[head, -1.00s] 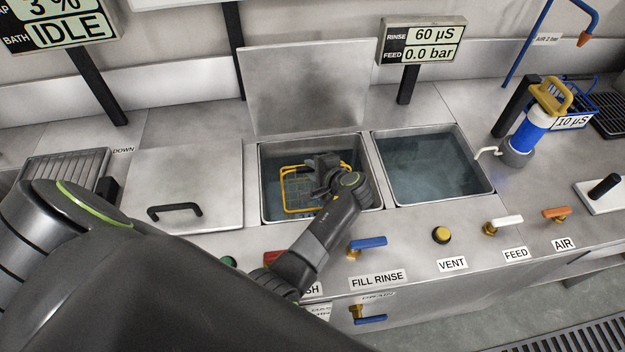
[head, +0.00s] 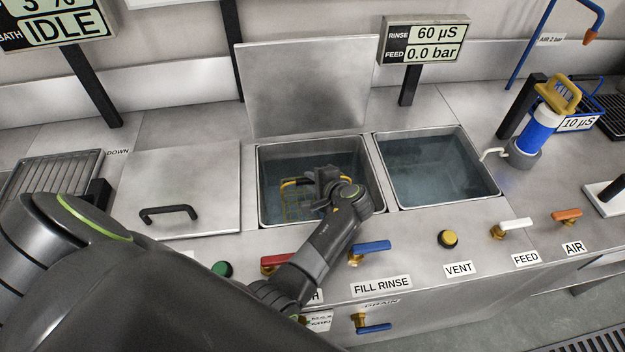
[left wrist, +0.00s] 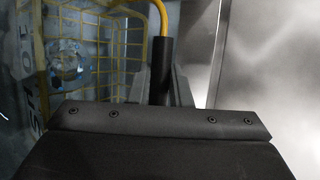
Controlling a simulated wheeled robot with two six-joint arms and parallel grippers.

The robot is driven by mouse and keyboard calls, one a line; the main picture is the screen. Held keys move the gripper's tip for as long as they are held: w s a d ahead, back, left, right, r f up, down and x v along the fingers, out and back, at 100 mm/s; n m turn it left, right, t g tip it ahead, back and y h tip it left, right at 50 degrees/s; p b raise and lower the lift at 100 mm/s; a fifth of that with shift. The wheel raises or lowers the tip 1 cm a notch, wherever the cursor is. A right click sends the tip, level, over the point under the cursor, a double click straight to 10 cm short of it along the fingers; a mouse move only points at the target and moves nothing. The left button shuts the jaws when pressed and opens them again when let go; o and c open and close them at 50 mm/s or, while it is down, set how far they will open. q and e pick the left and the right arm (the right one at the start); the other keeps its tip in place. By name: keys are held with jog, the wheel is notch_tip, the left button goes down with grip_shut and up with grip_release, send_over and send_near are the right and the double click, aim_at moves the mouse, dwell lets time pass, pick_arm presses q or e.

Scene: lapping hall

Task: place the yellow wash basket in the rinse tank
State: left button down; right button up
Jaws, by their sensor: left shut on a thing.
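The yellow wash basket (head: 293,184) is a wire basket inside the left of two open water-filled tanks (head: 264,201), the one with the raised lid. Its lower part looks dim, as if under water. My left gripper (head: 320,186) is over this tank, shut on the basket's handle. In the left wrist view, the basket's yellow wires (left wrist: 98,45) show at the left, with a round grey-blue thing inside, and the black handle grip (left wrist: 162,68) rises at the jaws. The basket's bottom is hidden. No label on the tanks themselves tells which is the rinse tank. My right gripper is out of view.
The second open tank (head: 440,170) holds water and no basket. A raised steel lid (head: 308,85) stands behind the left tank. A closed lid (head: 180,185) with a black handle lies further left. Valve levers, including a blue one (head: 372,247), line the front edge.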

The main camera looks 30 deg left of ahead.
pick_arm(q)
jog(key=c, duration=1.3)
grip_release()
jog(key=shift+f, duration=0.1)
jog(key=shift+c, duration=0.2)
